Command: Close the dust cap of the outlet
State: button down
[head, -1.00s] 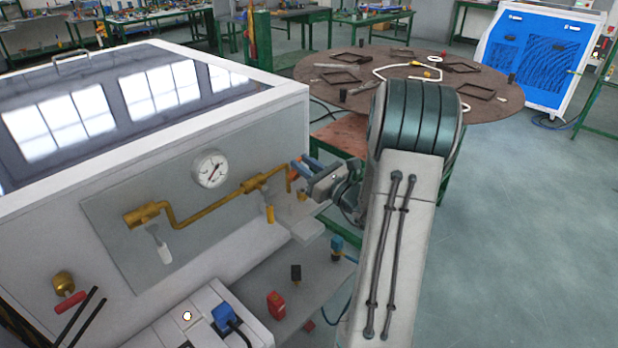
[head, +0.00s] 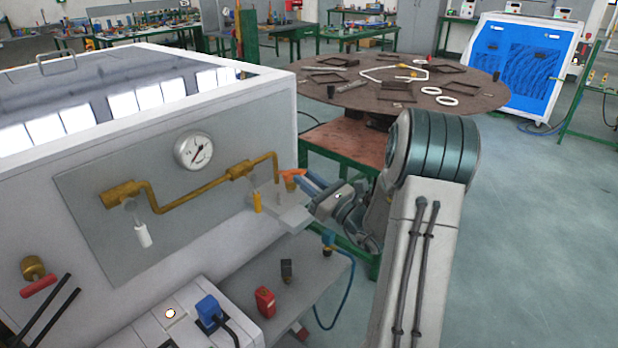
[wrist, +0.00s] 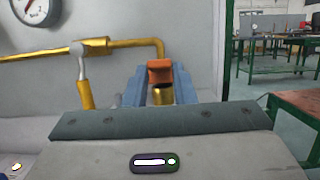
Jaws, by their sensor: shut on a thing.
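The orange dust cap (wrist: 160,71) sits between my gripper's two blue fingers in the wrist view, over a short brass fitting (wrist: 162,96), likely the outlet. Whether the cap is seated on it, I cannot tell. My gripper (wrist: 160,68) is shut on the cap. In the head view the orange cap (head: 292,173) shows at the tips of my gripper (head: 303,178), near the lower right end of the brass pipe (head: 205,188). The outlet beneath is largely hidden there.
A pressure gauge (head: 193,151) is on the panel left of my gripper. A yellow-handled valve (wrist: 84,85) stands close left of the fingers. A lower shelf holds a red item (head: 265,302) and a blue connector (head: 328,241). A round table (head: 400,88) stands behind; open floor lies right.

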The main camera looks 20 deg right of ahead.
jog(key=shift+a+f, duration=0.15)
jog(key=shift+f, duration=0.65)
jog(key=c, duration=1.5)
grip_release()
jog(key=o, duration=0.3)
jog(key=shift+w+a+f, duration=0.15)
jog(key=shift+w, duration=0.1)
jog(key=v, duration=1.4)
jog(key=shift+r+b, duration=0.25)
jog(key=shift+b, duration=0.2)
